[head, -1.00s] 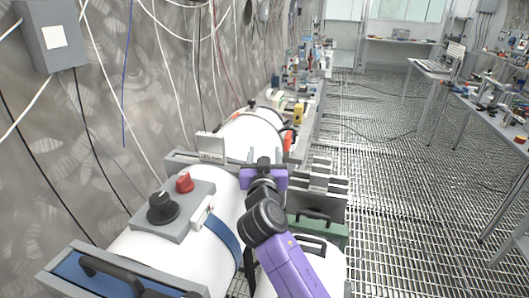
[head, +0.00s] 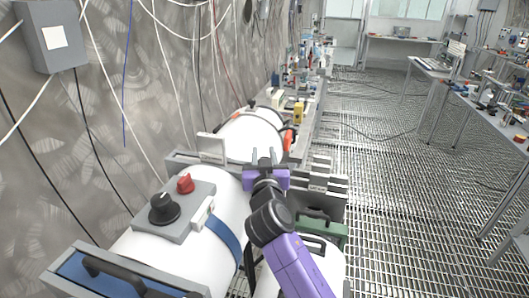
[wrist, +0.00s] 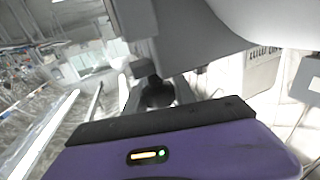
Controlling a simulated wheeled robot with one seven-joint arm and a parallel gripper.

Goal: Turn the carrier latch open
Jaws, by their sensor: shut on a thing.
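My gripper (head: 264,154), with a purple body, reaches forward between the white cylinders, just right of the grey bracket. Its two grey fingers point away from the head camera and are shut on a small part that they mostly hide. In the wrist view a dark rounded part (wrist: 157,93), which seems to be the carrier latch, shows just beyond the purple gripper body, below a grey block. I cannot make out the latch in the head view, nor how far it is turned.
A large white cylinder (head: 135,248) with a grey box bearing black (head: 163,209) and red (head: 185,183) knobs lies at left. A green case (head: 333,233) with a handle and grey plates (head: 327,184) stand close right of my arm.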

